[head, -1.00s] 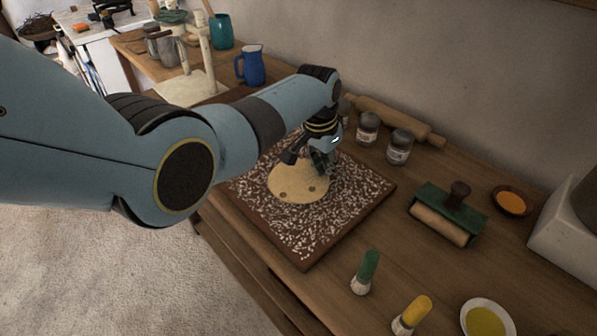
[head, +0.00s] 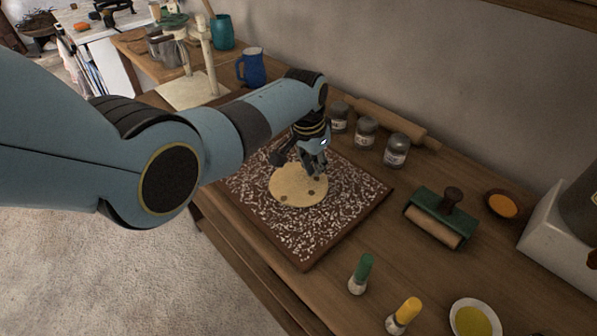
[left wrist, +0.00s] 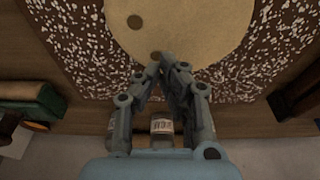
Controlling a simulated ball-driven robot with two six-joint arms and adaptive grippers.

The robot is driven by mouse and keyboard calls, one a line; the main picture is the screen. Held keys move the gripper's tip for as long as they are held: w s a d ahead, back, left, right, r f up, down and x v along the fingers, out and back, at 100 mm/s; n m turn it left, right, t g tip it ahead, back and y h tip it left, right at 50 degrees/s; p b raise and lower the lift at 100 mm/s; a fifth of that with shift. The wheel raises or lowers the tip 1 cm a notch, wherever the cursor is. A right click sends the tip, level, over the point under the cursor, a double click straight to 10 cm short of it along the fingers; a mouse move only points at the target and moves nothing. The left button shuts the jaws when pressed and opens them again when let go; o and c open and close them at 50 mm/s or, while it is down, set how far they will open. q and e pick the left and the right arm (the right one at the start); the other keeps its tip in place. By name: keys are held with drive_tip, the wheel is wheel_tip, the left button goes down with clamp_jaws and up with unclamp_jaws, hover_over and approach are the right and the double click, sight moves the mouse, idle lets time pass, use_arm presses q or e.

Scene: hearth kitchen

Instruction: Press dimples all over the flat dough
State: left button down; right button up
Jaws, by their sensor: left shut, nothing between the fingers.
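The flat dough (head: 290,187) is a pale round disc lying on a floured brown board (head: 322,235). A few small dark round dimples show on it in the head view. The dough fills the top of the left wrist view (left wrist: 205,30), with two dimples left of its middle. My left gripper (head: 316,174) points down over the far right part of the dough, its fingers shut and empty. In the left wrist view the fingertips (left wrist: 165,60) meet close beside the lower dimple. Whether they touch the dough I cannot tell. My right gripper is not in view.
Jars (head: 397,150) and a rolling pin (head: 412,130) stand behind the board. A blue jug (head: 251,67) stands at the back left.

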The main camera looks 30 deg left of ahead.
sight(307, 180)
use_arm(q)
drive_tip(key=shift+s+a+r+p, duration=0.1)
drive_tip(key=shift+s+a+p, duration=0.65)
drive_tip(key=shift+a, duration=0.15)
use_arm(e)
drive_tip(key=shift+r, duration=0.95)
use_arm(q)
drive_tip(key=shift+f+b, duration=0.8)
drive_tip(key=shift+f, duration=0.1)
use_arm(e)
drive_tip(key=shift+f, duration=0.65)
use_arm(q)
drive_tip(key=shift+s+d+f, duration=0.1)
drive_tip(key=shift+s+f, duration=0.05)
drive_tip(key=shift+f, duration=0.05)
wheel_tip(307, 180, up, 2)
drive_tip(key=shift+r+p, duration=0.1)
drive_tip(key=shift+p, duration=0.95)
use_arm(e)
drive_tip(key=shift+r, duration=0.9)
